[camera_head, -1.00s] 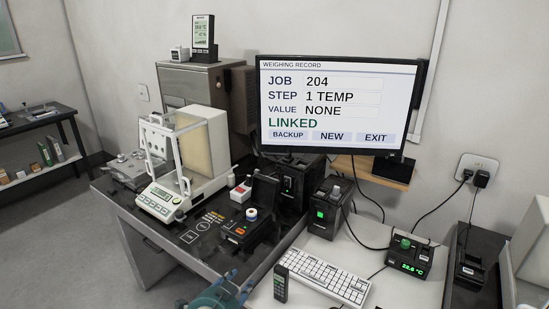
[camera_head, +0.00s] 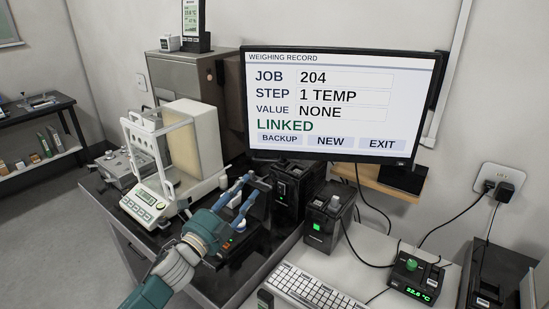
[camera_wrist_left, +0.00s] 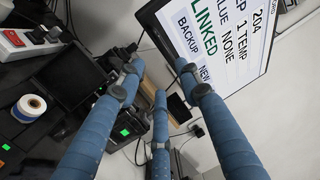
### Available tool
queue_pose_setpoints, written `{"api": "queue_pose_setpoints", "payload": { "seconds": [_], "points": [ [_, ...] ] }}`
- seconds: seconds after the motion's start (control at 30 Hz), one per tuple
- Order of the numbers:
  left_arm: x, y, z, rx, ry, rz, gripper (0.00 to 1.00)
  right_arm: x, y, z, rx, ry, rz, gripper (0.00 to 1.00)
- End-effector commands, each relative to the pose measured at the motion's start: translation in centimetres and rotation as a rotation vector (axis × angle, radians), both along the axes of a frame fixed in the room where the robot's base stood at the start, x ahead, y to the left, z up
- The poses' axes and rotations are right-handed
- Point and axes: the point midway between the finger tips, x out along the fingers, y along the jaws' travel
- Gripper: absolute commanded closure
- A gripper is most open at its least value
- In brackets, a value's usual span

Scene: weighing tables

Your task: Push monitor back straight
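The monitor (camera_head: 345,103) hangs above the desk at the back and shows a weighing record with JOB 204, STEP 1 TEMP, VALUE NONE and LINKED. Its face looks slightly turned and tilted in the head view. In the left wrist view the monitor (camera_wrist_left: 217,45) is at the upper right, beyond the fingers. My left gripper (camera_head: 249,190) is below and left of the monitor, over the dark table, fingers pointing toward it. Its blue fingers (camera_wrist_left: 160,85) are spread and hold nothing; I see no contact with the monitor. My right gripper is not in view.
A balance with a glass draft shield (camera_head: 165,160) stands left of my left arm. Black boxes (camera_head: 328,215) with green lights stand below the monitor. A keyboard (camera_head: 312,287) lies on the white desk. A small wooden shelf (camera_head: 378,180) and cables are behind.

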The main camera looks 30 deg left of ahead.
Motion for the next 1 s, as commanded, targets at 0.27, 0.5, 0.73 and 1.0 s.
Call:
{"api": "queue_pose_setpoints", "payload": {
  "seconds": [0.27, 0.5, 0.73, 1.0],
  "points": [
    [2.4, 0.1, 0.9, 0.010, -0.007, -0.003, 0.65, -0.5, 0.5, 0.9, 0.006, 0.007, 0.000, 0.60],
    [7.0, 0.3, 1.7, 0.008, -0.008, -0.001, 0.65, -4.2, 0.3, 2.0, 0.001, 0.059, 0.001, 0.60],
    [10.0, 0.4, 1.9, 0.008, -0.006, -0.002, 0.65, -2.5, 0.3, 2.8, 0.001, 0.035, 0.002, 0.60],
    [10.7, 0.4, 1.8, 0.008, -0.004, -0.003, 0.65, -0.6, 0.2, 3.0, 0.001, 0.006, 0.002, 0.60]
  ]
}}
